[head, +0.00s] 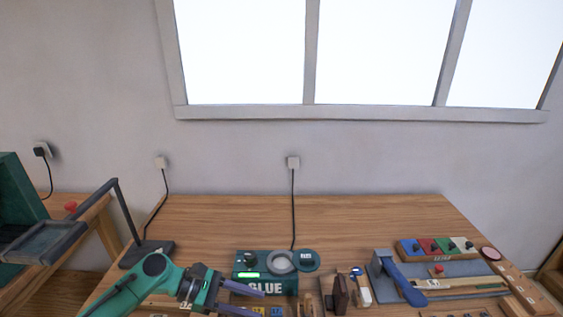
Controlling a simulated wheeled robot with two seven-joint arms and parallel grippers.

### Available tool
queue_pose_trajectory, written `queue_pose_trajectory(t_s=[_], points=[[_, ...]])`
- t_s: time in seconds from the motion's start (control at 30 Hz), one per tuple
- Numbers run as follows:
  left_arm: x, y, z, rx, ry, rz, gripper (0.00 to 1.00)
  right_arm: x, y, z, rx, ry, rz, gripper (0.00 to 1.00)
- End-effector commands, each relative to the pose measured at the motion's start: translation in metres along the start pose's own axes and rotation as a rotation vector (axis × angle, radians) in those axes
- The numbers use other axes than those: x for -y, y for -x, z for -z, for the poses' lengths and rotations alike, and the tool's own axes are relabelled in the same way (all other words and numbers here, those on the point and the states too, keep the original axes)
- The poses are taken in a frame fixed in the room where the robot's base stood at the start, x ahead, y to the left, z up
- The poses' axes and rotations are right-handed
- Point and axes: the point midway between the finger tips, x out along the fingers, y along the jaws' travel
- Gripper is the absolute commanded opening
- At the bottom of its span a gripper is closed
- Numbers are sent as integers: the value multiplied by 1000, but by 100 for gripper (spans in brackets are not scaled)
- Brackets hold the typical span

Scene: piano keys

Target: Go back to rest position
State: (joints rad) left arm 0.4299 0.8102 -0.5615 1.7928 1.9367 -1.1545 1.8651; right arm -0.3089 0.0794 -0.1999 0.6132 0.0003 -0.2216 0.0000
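My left arm comes in from the lower left. Its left gripper (260,303) points right, just in front of the glue machine (265,272), with its two purple fingers spread apart and nothing seen between them. The lower finger is close to the bottom edge of the picture. My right gripper is not in view. No piano keys can be made out in this view.
The wooden table (210,220) is clear at the back. A black lamp (130,215) stands at its left. A blue-handled tool (395,275), a brown block (339,293) and a coloured box (437,248) stand to the right. A cable runs from the wall socket (293,162).

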Motion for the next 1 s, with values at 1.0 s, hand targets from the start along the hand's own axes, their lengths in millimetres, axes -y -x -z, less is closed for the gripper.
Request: queue_pose_trajectory(t_s=[1.0], points=[[109,44,119,-874,-1576,506,46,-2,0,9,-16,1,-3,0]])
